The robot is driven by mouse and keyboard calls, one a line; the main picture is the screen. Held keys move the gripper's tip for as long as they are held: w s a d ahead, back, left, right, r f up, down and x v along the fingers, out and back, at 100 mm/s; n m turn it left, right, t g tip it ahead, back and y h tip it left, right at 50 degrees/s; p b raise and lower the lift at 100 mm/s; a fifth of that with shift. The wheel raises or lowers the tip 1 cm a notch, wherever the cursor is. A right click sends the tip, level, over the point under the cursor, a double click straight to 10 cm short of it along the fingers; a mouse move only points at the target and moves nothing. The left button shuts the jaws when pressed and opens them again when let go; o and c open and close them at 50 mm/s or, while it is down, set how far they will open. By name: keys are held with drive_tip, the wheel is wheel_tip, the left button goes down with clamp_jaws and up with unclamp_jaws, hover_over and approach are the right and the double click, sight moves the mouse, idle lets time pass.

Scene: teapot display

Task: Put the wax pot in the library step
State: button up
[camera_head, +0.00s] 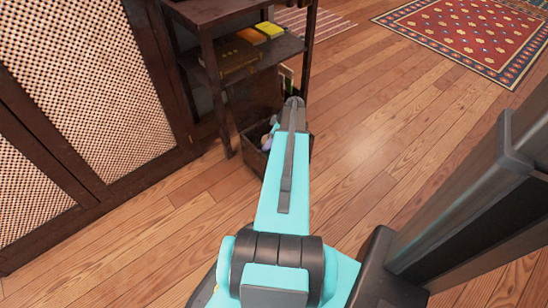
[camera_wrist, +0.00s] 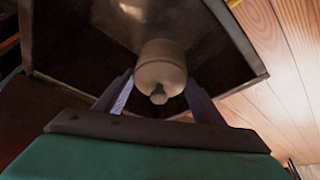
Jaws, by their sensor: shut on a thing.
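The wax pot, a cream rounded pot with a small knob (camera_wrist: 161,66), is between the two purple-grey fingers of my gripper (camera_wrist: 158,95) in the wrist view. My gripper is shut on it. The pot is over or inside a dark open-topped compartment of what looks like the library step (camera_wrist: 238,38). Whether it touches the floor of the compartment I cannot tell. In the head view, the dark wooden library step (camera_head: 228,98) stands beside the cabinet, with a low box-like part at its foot. My arm mostly hides my gripper there.
Books, one yellow (camera_head: 269,29), lie on the step's upper shelf. A cabinet with woven panels (camera_head: 85,70) stands at left. A patterned red rug (camera_head: 470,35) lies at the back right. The wooden floor (camera_head: 375,125) between is clear. A pale patch inside the compartment is unclear.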

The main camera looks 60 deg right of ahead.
drive_tip(key=shift+f+b, duration=0.8)
drive_tip(key=shift+f, duration=1.6)
drive_tip(key=shift+f+b, duration=0.9)
drive_tip(key=shift+f, duration=1.6)
drive_tip(key=o, duration=1.6)
drive_tip(key=shift+f, duration=0.1)
drive_tip(key=shift+c, duration=0.2)
drive_tip(key=shift+a, duration=0.1)
drive_tip(key=p+v, duration=0.4)
drive_tip(key=v, duration=0.8)
